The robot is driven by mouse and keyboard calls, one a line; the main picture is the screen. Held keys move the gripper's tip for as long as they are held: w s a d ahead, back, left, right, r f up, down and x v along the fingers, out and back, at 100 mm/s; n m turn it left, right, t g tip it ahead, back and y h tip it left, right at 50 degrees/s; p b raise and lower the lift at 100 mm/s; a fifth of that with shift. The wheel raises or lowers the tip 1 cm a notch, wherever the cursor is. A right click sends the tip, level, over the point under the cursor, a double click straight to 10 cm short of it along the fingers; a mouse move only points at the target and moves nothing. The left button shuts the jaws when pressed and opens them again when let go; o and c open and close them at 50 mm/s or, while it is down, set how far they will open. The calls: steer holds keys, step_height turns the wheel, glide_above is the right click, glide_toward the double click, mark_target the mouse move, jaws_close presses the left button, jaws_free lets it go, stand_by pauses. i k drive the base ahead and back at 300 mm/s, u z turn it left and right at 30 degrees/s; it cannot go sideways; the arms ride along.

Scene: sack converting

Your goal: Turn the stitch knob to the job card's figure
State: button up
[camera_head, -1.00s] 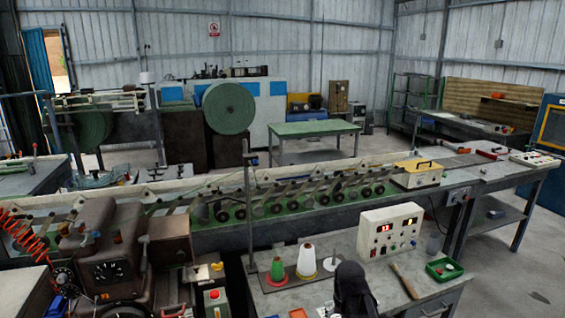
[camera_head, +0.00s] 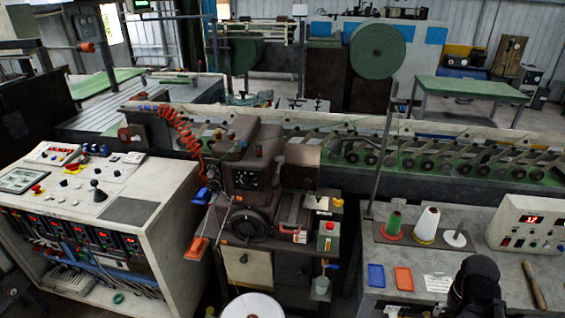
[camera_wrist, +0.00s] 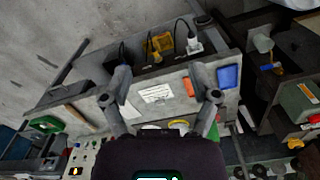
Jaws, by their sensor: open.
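A brown sewing machine (camera_head: 255,155) stands in the middle of the head view. It has a dark round dial (camera_head: 246,177) on its face and a larger round wheel (camera_head: 248,223) below. I cannot tell which part is the stitch knob, and no figures are readable. A white card with small print (camera_head: 437,284), perhaps the job card, lies on the grey bench, right of the machine. It also shows in the wrist view (camera_wrist: 156,93), between my fingers. My gripper (camera_wrist: 168,88) is open and empty above this bench, apart from the machine.
Blue (camera_head: 376,275) and orange (camera_head: 403,280) pads lie beside the card. Thread cones (camera_head: 427,224) stand behind. A control box with a red display (camera_head: 530,222) and a wooden-handled tool (camera_head: 535,286) are at the right. A control console (camera_head: 85,190) stands left. A red coiled hose (camera_head: 183,130) hangs by the machine.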

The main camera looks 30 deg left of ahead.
mark_target(245, 181)
steer(key=u, duration=1.35)
steer(key=k, duration=0.55)
steer(key=u, duration=0.1)
steer(key=i, duration=0.55)
steer(key=u, duration=0.05)
